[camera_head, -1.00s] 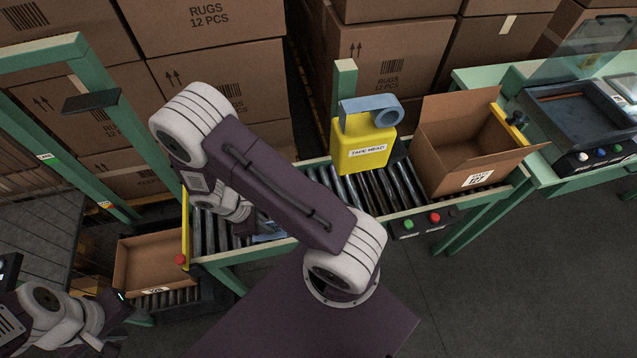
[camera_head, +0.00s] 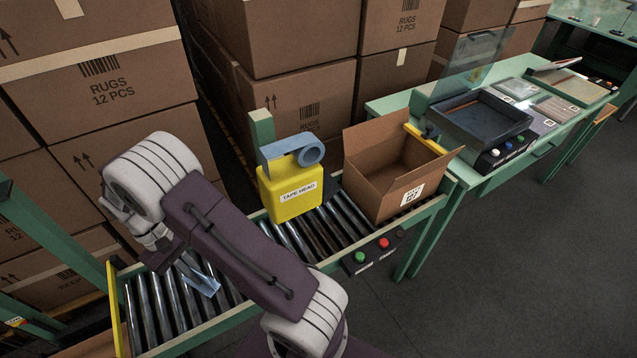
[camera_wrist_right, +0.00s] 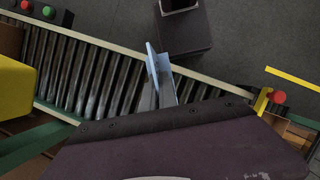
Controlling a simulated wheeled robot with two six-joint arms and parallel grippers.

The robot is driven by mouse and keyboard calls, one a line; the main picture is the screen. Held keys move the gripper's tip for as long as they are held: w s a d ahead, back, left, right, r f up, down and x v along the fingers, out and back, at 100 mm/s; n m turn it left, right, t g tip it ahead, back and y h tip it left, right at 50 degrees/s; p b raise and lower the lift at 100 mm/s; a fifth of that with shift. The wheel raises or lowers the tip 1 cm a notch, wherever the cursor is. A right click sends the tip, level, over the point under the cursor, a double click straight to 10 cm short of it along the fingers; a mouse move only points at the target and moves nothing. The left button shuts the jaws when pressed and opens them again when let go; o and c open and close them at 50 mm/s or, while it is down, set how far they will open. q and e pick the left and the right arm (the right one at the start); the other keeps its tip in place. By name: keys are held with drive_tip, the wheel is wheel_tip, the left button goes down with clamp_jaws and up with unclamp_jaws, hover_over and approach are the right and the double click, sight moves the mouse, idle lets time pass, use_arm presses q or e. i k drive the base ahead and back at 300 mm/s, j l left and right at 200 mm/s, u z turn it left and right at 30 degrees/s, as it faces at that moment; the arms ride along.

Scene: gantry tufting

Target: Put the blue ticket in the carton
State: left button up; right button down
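The blue ticket (camera_head: 205,284) is a thin pale-blue piece at the fingertips of my right gripper (camera_head: 188,266), over the left part of the roller conveyor. In the right wrist view, the ticket (camera_wrist_right: 153,63) stands nearly edge-on at the fingertips of the gripper (camera_wrist_right: 159,88), which looks shut on it. The open brown carton (camera_head: 377,192), with a white label and raised flaps, stands on the right end of the conveyor, apart from the gripper. Its inside floor is mostly hidden. My left gripper is out of view.
The yellow tape head (camera_head: 292,201), with a blue roll on top, stands between my right gripper and the carton. The conveyor (camera_head: 290,238) has bare rollers and a button panel (camera_head: 372,252). A green bench (camera_head: 480,180) with a dark tray stands at the right. Stacked boxes line the back.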

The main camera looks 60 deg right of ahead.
sight(392, 176)
drive_tip(key=k+l, duration=0.2)
drive_tip(key=l, duration=0.2)
drive_tip(key=k+l+z, duration=0.15)
drive_tip(key=l, duration=0.2)
drive_tip(key=k+l, duration=0.2)
drive_tip(key=l, duration=0.2)
drive_tip(key=k+l+z, duration=0.1)
drive_tip(key=l, duration=0.3)
drive_tip(key=l+u, duration=0.1)
drive_tip(key=l, duration=0.45)
drive_tip(key=k+l, duration=0.1)
drive_tip(key=l, duration=0.5)
drive_tip(key=k+l+u, duration=0.15)
drive_tip(key=l, duration=0.4)
drive_tip(key=i, duration=0.05)
